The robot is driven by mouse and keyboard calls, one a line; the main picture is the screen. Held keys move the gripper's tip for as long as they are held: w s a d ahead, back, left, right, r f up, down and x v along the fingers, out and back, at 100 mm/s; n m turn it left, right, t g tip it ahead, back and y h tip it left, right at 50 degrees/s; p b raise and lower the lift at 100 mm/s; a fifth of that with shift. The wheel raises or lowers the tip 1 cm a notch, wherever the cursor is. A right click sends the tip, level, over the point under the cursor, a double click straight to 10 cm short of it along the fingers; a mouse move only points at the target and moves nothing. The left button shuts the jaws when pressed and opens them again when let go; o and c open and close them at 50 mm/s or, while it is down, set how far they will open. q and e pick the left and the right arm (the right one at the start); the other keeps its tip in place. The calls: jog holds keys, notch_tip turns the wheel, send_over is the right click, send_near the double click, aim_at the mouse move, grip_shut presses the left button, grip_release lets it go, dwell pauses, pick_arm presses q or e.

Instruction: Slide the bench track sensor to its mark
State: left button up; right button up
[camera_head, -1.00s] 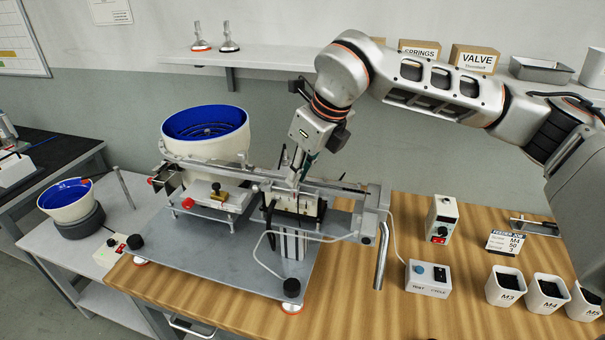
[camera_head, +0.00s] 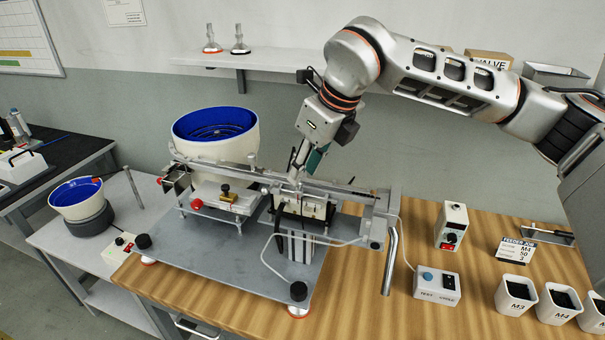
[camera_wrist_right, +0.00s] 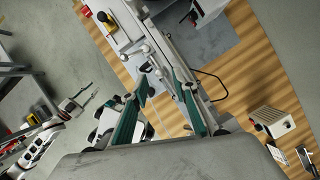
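The bench track (camera_head: 255,177) is a long grey rail across the feeder fixture, in front of the large blue-lined bowl. My right gripper (camera_head: 297,176) points down at the rail's middle, above a pale block (camera_head: 306,205). In the right wrist view its two teal fingers (camera_wrist_right: 160,86) are apart, with the rail and small silver fittings near their tips. I cannot make out the sensor or its mark for certain, nor whether a finger touches anything. What looks like my left arm, with its gripper (camera_wrist_right: 82,96), shows small at the left of the wrist view; its opening is unclear.
The large bowl (camera_head: 216,150) stands close behind the rail. A bent metal tube (camera_head: 390,262) hangs at the rail's right end. A control box (camera_head: 437,286), a red-switched box (camera_head: 452,226) and screw cups (camera_head: 515,294) stand on the right.

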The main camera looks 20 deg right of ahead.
jog(key=v, duration=0.9)
jog(key=shift+s+r, duration=0.15)
jog(key=shift+r, duration=0.2)
jog(key=shift+d, duration=0.1)
